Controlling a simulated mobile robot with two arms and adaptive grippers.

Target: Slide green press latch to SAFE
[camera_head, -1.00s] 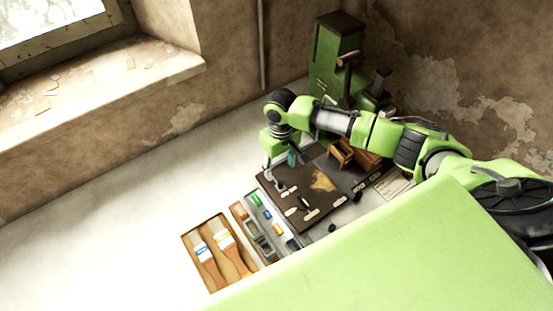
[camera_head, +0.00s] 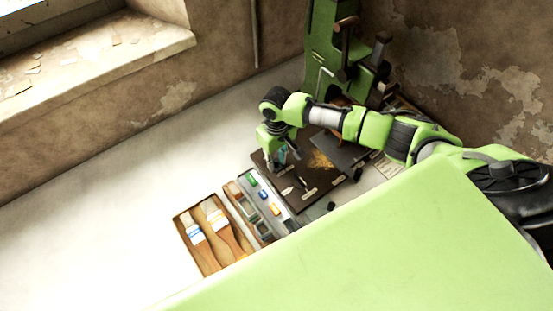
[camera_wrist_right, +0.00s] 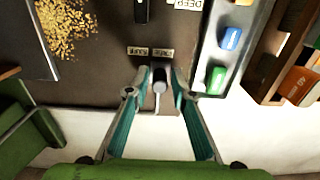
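The latch (camera_wrist_right: 159,80), a small grey knob with a dark top, sits at the dark board's edge in the right wrist view. Two small labels lie just beyond it: the left one (camera_wrist_right: 137,50) seems to read SAFE, the right one (camera_wrist_right: 163,54) is hard to read. The knob lines up with the right label. My right gripper (camera_wrist_right: 160,72) has its teal fingers on either side of the knob, with narrow gaps seeming to show. In the head view my right gripper (camera_head: 281,160) is over the board's left part and hides the latch. My left gripper is not in view.
The green press (camera_head: 323,40) stands behind my right arm. A grey tray (camera_wrist_right: 209,55) with coloured blocks lies beside the board (camera_wrist_right: 95,85). A wooden tray (camera_head: 182,222) holds two brushes. Yellow grains (camera_wrist_right: 65,28) lie on the board. The pale table at left is clear.

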